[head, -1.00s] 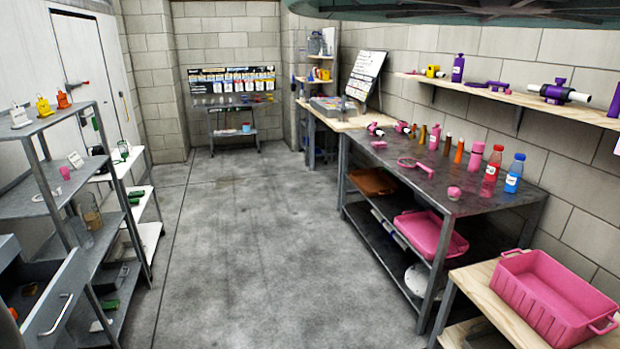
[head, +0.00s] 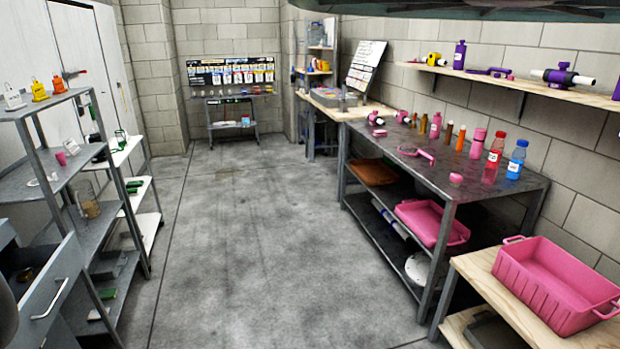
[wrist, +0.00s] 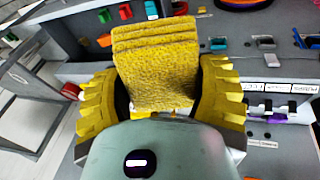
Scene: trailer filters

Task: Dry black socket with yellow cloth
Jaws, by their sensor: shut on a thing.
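My gripper (wrist: 160,92) shows in the wrist view, with yellow ribbed fingers on the left and right. It is shut on a folded yellow cloth (wrist: 156,68), which stands up between the fingers in several layers. The cloth hides part of what lies behind it. I cannot make out the black socket for certain in either view. My gripper and the cloth do not show in the head view.
In the head view, a grey shelf rack (head: 72,183) with an open drawer (head: 50,290) stands at left. A dark workbench (head: 470,180) with bottles and a wooden table with a pink crate (head: 550,290) stand at right. The concrete floor (head: 235,250) between is clear.

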